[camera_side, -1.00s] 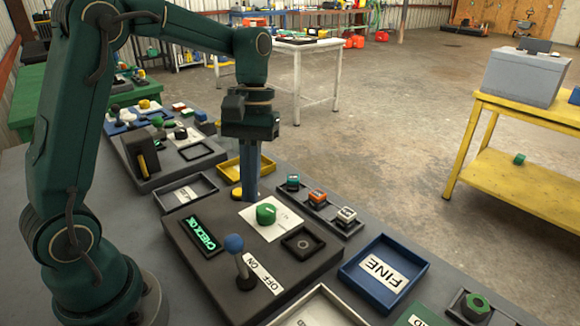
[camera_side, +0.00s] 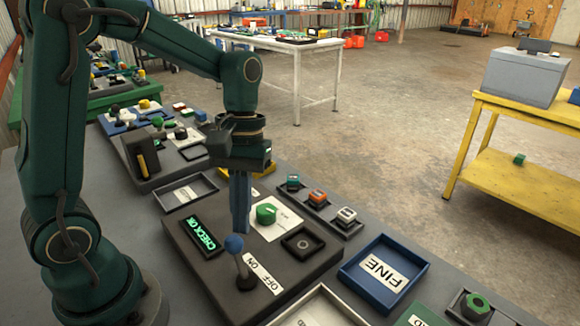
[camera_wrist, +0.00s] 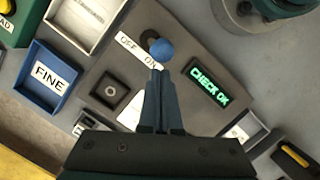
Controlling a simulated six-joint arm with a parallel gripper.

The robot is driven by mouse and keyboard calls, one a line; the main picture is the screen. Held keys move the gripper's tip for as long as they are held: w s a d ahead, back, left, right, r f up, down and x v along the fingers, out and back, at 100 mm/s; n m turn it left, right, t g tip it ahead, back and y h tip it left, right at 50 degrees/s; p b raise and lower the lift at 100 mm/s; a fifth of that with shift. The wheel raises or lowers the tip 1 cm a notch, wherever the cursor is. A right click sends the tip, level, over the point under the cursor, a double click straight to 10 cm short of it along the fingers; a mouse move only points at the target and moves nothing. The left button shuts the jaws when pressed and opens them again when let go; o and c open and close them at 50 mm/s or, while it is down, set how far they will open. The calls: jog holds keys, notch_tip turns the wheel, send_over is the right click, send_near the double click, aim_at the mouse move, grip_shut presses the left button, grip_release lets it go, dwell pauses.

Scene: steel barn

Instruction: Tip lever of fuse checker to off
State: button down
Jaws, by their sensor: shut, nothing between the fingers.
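The fuse checker (camera_side: 190,270) is a dark grey box with a lit green display (camera_side: 205,236) reading "CHECK OK". Its lever (camera_side: 240,262) has a blue ball knob (camera_side: 234,243) and stands beside a white label (camera_side: 263,274) marked OFF and ON. The lever leans toward the ON side. My gripper (camera_side: 238,230) is shut and empty, its blue fingers pointing down just behind the knob. In the wrist view, the fingertips (camera_wrist: 157,72) are right by the blue knob (camera_wrist: 161,49); I cannot tell whether they touch. A green knob (camera_side: 266,213) sits on a white plate on the checker.
A blue tray labelled FINE (camera_side: 351,276) lies right of the checker, with a pale tray (camera_side: 318,296) in front. Several small blocks in holders (camera_side: 318,196) stand behind. A square socket (camera_side: 302,242) is on the checker's top.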

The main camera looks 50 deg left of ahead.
jog(key=shift+d, duration=0.15)
jog(key=shift+d+r+y, duration=0.15)
jog(key=shift+d+y, duration=0.05)
jog(key=shift+y, duration=0.2)
